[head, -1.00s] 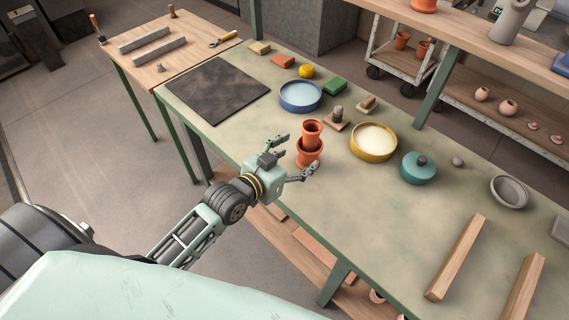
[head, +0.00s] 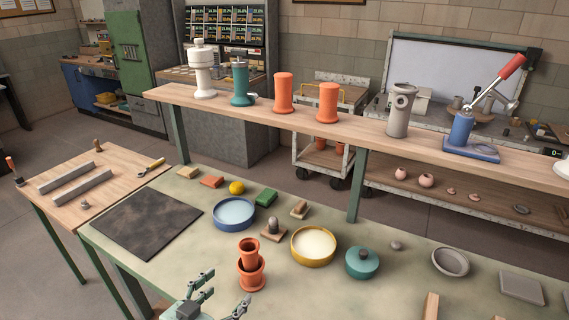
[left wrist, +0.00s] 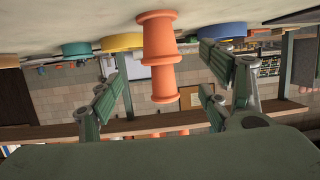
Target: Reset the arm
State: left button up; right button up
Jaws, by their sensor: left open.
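My left gripper (head: 227,287) is open and empty at the bottom of the head view, just in front of two stacked terracotta pots. The upper pot (head: 249,247) sits in the wider lower pot (head: 250,277), upright on the green-grey table (head: 320,290). In the left wrist view, which is upside down, my open fingers (left wrist: 170,88) stand to either side of the orange pots (left wrist: 157,40), with a gap to them. Most of my left arm is below the head view. My right gripper is not in view.
A dark slab (head: 145,222) lies left. A raised wooden shelf (head: 350,131) with several vessels runs along the back.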

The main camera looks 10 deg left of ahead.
pick_arm(q)
jog(key=s+f+g+y, duration=0.1)
jog(key=s+f+g, duration=0.2)
jog(key=s, duration=0.4)
jog(key=s+f+n+g+y, duration=0.1)
jog(key=s+f+g+y, duration=0.2)
jog(key=s, duration=0.4)
jog(key=s+f+g, duration=0.3)
jog(key=s+g, duration=0.1)
jog(key=s, duration=0.3)
notch_tip(320, 180, down, 26)
jog(key=s+f+g, duration=0.1)
jog(key=s+g, duration=0.1)
jog(key=s+a+f, duration=0.3)
jog(key=s+f, duration=1.2)
jog(key=s, duration=0.1)
jog(key=shift+s+g, duration=0.35)
jog(key=shift+g, duration=0.05)
